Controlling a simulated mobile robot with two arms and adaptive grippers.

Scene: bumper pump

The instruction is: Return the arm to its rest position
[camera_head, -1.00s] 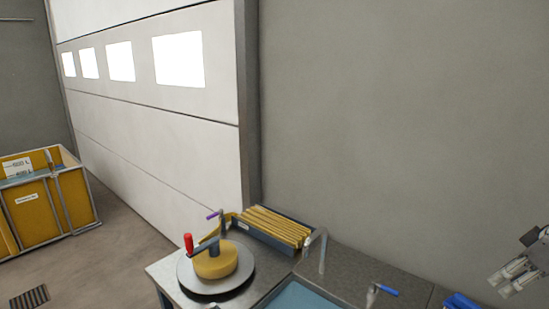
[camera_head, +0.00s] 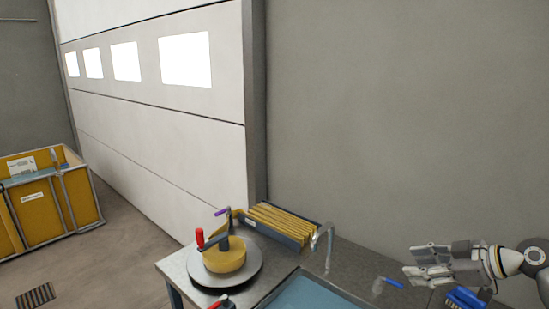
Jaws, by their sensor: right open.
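My right gripper (camera_head: 418,262) is at the lower right of the head view, its arm coming in from the right edge. Its two grey fingers are apart and point left, with nothing between them. It is above the right part of the grey worktop (camera_head: 350,262), over or near a blue object (camera_head: 462,299); the exact gap cannot be told. My left gripper is not in view.
A turntable (camera_head: 250,277) carries a yellow round part with a red-handled crank (camera_head: 200,238). Behind it is a tray of yellow strips (camera_head: 287,222). A tap (camera_head: 329,245) stands by a blue-bottomed basin (camera_head: 310,296). A yellow crate (camera_head: 40,210) stands far left.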

